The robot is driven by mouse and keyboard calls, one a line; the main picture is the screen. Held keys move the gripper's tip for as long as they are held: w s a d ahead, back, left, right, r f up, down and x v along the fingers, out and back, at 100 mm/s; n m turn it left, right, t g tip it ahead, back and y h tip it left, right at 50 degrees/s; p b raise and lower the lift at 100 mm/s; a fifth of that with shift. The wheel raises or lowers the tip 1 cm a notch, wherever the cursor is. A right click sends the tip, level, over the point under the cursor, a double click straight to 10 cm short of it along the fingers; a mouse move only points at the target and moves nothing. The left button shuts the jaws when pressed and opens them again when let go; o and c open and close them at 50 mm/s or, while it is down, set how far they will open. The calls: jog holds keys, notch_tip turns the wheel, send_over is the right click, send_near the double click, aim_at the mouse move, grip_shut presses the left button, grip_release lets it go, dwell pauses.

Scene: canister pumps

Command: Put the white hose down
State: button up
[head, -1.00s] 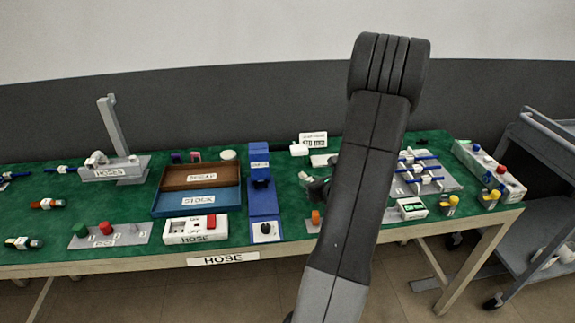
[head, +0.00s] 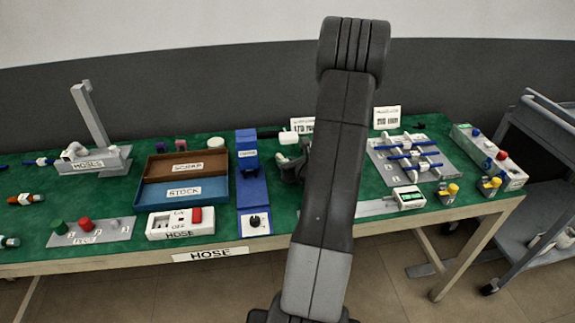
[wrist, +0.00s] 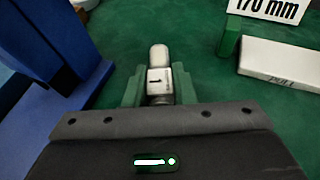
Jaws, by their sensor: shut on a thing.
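In the wrist view my gripper (wrist: 159,92) has its green fingers closed on a short pale piece (wrist: 158,58) with a rounded end and a label reading 1. It looks like the end of the white hose, but its length is hidden. Green table top lies beyond it; I cannot tell whether it touches. In the head view my arm covers most of the gripper, just right of the blue fixture.
The blue fixture (head: 252,186) stands close on the left, also in the wrist view (wrist: 50,55). A white block (wrist: 280,65) and a 170 mm sign (wrist: 268,8) are at right. The brown SCRAP tray (head: 155,168), blue STOCK tray (head: 210,190) and grey rack with blue hoses (head: 440,177) stand farther off.

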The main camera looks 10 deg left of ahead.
jog(key=shift+f, duration=0.1)
jog(key=o, duration=1)
